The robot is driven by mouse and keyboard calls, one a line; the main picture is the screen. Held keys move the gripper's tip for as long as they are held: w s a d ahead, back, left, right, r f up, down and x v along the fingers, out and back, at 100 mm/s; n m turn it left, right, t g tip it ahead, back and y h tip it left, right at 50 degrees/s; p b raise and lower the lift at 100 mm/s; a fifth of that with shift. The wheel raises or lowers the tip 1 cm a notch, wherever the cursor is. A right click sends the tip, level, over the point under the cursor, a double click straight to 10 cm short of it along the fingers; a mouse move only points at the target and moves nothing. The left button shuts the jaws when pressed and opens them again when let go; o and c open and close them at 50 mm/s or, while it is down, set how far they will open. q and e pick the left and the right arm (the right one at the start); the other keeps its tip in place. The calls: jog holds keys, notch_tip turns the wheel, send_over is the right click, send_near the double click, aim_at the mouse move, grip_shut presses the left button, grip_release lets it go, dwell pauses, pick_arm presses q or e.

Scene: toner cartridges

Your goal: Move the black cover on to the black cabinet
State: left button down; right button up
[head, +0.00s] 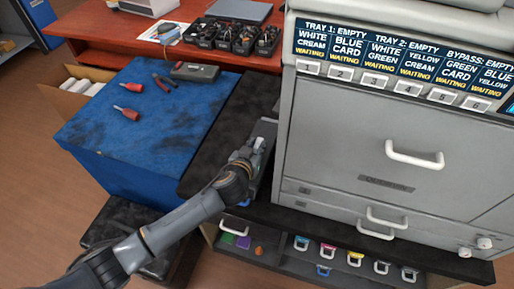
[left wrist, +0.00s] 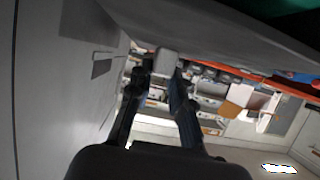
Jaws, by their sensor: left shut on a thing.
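My left gripper (head: 256,150) reaches in from the lower left, beside the grey copier's left side. In the left wrist view its two fingers (left wrist: 168,78) are closed on a small light grey block. This block appears joined to a wide dark panel (left wrist: 225,35), which looks like the black cover. In the head view a dark edge of the cover (head: 266,130) shows by the gripper; the arm hides much of it. The black cabinet (head: 225,135), with a scuffed dark top, stands between the blue cabinet and the copier. My right gripper is not in view.
The copier (head: 350,130) stands close on the right, with drawer handles. The blue cabinet (head: 130,125) carries red-handled tools and a dark box. An orange-brown desk (head: 105,30) lies behind. A low black box (head: 115,220) stands at lower left. The black cabinet's top looks clear.

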pick_arm(q)
notch_tip(320, 180, up, 9)
jog(key=s+a+r+b, duration=0.1)
jog(key=s+a, duration=0.3)
jog(key=s, duration=0.3)
jog(key=s+a+b, duration=0.1)
jog(key=s+a, duration=0.3)
jog(key=s, duration=0.4)
jog(key=shift+w+a+f, duration=0.35)
jog(key=shift+w+f, duration=1.75)
jog(key=shift+w, duration=0.2)
jog(key=shift+w+a+f, duration=0.4)
jog(key=shift+w+f, duration=1.65)
jog(key=shift+w, duration=0.3)
jog(key=shift+w+a+f, duration=0.35)
jog(key=shift+w+f, duration=1.75)
jog(key=shift+w, duration=0.2)
